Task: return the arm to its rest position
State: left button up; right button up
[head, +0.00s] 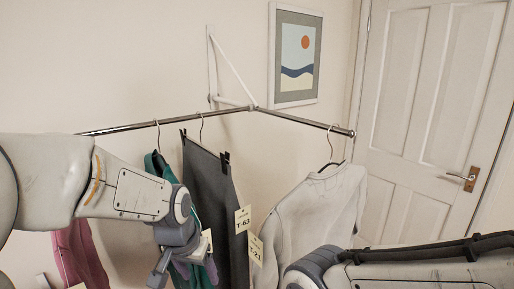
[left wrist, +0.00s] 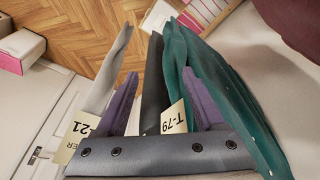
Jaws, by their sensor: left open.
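My left arm (head: 125,190) reaches in from the left, bent downward at the wrist. My left gripper (head: 172,268) is open and points down in front of the teal garment (head: 158,165). In the left wrist view the two purple-grey fingers (left wrist: 165,100) are spread apart with nothing clearly held between them. The dark garment and a tag reading T-79 (left wrist: 174,118) show beyond the gap. The teal garment (left wrist: 182,65) hangs close to the right finger; I cannot tell whether they touch. My right arm (head: 420,268) crosses the lower right corner; its gripper is out of view.
A metal rail (head: 290,117) carries a dark grey garment (head: 212,185) tagged T-63, a light grey top (head: 318,210) and a pink garment (head: 80,255). A white door (head: 430,100) and framed picture (head: 297,55) are behind. Boxes (left wrist: 22,48) stand on the wooden floor (left wrist: 90,30).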

pick_arm(q)
jog(key=s+a+f+n, duration=0.2)
jog(key=s+a+f, duration=0.4)
jog(key=s+d+r+m+g, duration=0.1)
jog(key=s+d+r+m, duration=0.1)
jog(key=s+d, duration=0.5)
jog(key=s+d+r+m+g, duration=0.1)
jog(key=s+d+r+m, duration=0.2)
jog(key=s+d+m, duration=0.2)
jog(key=shift+s+d+r+g, duration=0.25)
jog(key=shift+s+d+g, duration=0.15)
jog(key=shift+s+d, duration=0.6)
